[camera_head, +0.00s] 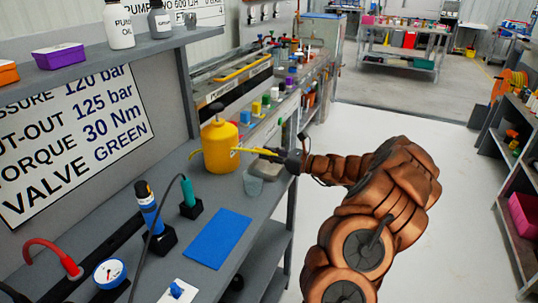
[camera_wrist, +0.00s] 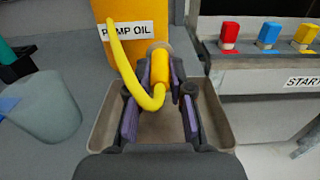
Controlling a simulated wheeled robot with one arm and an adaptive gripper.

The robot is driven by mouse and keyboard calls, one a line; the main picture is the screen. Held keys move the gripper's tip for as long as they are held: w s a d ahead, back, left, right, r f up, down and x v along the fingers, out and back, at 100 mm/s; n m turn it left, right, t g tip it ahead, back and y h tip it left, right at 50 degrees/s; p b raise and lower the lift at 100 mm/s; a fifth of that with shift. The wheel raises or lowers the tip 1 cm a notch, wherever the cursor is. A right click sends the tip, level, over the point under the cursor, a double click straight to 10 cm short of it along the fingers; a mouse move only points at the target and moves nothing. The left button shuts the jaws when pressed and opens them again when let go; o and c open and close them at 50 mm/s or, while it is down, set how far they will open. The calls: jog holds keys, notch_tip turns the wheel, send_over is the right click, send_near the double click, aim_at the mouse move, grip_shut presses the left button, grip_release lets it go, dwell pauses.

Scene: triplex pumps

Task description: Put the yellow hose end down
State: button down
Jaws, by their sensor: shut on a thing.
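My gripper (camera_head: 283,157) is shut on the yellow hose end (camera_head: 252,151), beside the yellow pump oil can (camera_head: 217,152) on the grey bench. In the wrist view, the purple-padded fingers of my gripper (camera_wrist: 161,78) lie on both sides of the orange-yellow hose end (camera_wrist: 161,66). The yellow hose bends round in front of the fingers and rises to the left, across the face of the pump oil can (camera_wrist: 130,58). A shallow brownish tray (camera_wrist: 222,118) lies below my gripper. The fingers partly hide the hose end and the tray.
A translucent grey cup (camera_wrist: 42,106) stands left of the tray; it also shows in the head view (camera_head: 253,187). Red, blue and yellow buttons (camera_wrist: 267,36) stand on a panel to the right. A blue mat (camera_head: 217,238) lies on the nearer bench. The floor (camera_head: 440,160) right of my arm is clear.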

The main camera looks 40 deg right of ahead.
jog(key=shift+f, duration=0.55)
jog(key=shift+f, duration=0.25)
jog(key=c, duration=1.1)
grip_release()
jog(key=shift+s+a+f, duration=0.1)
jog(key=shift+f, duration=0.05)
jog(key=shift+c, duration=0.2)
jog(key=shift+o, duration=0.5)
jog(key=shift+f, duration=0.1)
jog(key=shift+r, duration=0.4)
jog(key=r+v, duration=0.1)
jog(key=v, duration=1.1)
